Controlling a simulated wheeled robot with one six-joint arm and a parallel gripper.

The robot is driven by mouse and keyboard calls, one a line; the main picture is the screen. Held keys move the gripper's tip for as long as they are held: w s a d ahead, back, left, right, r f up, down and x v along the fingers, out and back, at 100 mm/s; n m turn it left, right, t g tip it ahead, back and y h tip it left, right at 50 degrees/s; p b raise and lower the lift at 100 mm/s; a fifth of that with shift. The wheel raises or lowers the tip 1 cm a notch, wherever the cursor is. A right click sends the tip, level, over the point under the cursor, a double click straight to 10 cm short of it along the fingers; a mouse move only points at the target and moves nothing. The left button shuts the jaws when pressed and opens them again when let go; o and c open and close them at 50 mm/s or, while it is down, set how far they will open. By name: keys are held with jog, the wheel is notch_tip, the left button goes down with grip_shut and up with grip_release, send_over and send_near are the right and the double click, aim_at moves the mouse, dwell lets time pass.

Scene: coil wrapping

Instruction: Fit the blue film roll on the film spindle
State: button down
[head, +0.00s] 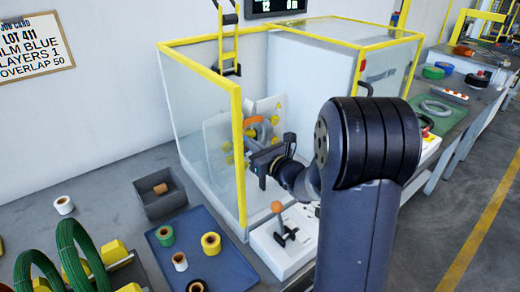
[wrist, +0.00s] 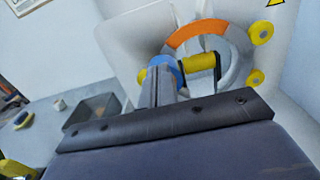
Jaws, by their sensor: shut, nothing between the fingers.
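My gripper (wrist: 164,84) is inside the wrapping machine, its fingers together and empty. In the head view my gripper (head: 262,160) is in front of the machine's ring, at the open front side. The blue film roll (wrist: 166,64) shows just beyond the fingertips, mostly hidden behind them. I cannot make it out in the head view. A yellow roller (wrist: 199,62) with a dark end lies right of the blue roll, in front of the grey ring (wrist: 236,70) with its orange section. The film spindle cannot be told apart, so I cannot tell how the blue roll sits on it.
Yellow-framed clear guards (head: 241,150) surround the machine. A blue tray (head: 222,268) holds green, yellow, white and black rolls. A grey bin (head: 150,208) holds a brown roll (head: 160,188). A white roll (head: 64,205) stands on the table. A lever (head: 279,222) stands near my arm.

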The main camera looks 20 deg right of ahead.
dwell(0.3)
jog(key=shift+w+a+r+b, duration=0.15)
jog(key=shift+w+b, duration=0.2)
jog(key=shift+w, duration=0.05)
jog(key=shift+w+a+r+b, duration=0.1)
jog(key=shift+w+a+b, duration=0.05)
jog(key=shift+w+b, duration=0.2)
jog(key=shift+f, duration=0.1)
